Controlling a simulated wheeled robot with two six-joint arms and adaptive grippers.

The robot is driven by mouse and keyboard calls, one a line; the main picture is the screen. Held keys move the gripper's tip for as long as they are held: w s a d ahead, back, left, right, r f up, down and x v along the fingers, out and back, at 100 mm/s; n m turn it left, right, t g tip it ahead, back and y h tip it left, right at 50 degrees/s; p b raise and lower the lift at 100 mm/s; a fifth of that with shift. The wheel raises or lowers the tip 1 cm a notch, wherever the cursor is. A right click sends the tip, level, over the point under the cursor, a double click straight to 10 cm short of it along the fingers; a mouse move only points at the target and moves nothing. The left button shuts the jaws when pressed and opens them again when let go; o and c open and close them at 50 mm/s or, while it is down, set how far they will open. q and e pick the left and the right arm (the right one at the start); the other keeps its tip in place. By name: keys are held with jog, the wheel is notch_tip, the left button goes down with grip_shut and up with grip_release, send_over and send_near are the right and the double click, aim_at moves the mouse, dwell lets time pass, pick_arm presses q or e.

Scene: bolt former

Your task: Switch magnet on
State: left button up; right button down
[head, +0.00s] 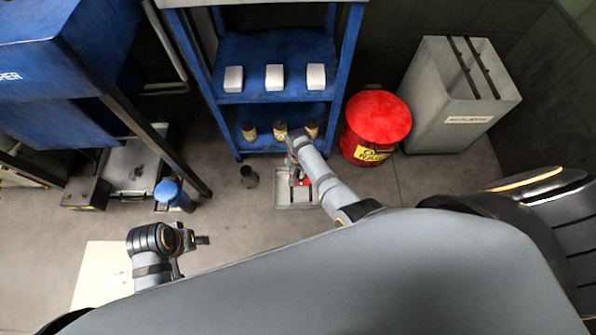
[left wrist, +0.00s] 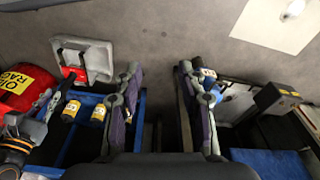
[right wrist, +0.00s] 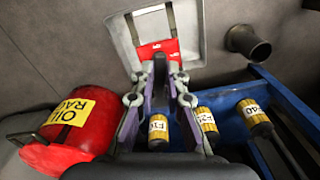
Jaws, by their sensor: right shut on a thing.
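A grey square unit with a raised rim (head: 284,201) sits on the floor in front of the blue rack. It also shows in the right wrist view (right wrist: 190,35) and the left wrist view (left wrist: 97,60). A red piece with a small white label (right wrist: 157,49) lies across it; I take this unit to be the magnet.
The blue rack (head: 272,50) holds white blocks above and yellow-labelled bottles (right wrist: 207,121) below.

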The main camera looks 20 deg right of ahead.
pick_arm(q)
notch_tip(320, 180, down, 10)
jog(key=a+p, duration=0.2)
jog(key=p, duration=0.1)
jog(key=shift+a+y, duration=0.15)
jog(key=shift+y, duration=0.15)
pick_arm(e)
jog(key=n, duration=0.1)
jog(key=d+n, duration=0.1)
jog(key=n, duration=0.1)
jog(key=shift+s+d, duration=0.1)
jog(key=shift+s, duration=0.1)
jog(key=c, duration=1.4)
grip_release()
jog(key=shift+o, duration=0.2)
notch_tip(320, 180, up, 12)
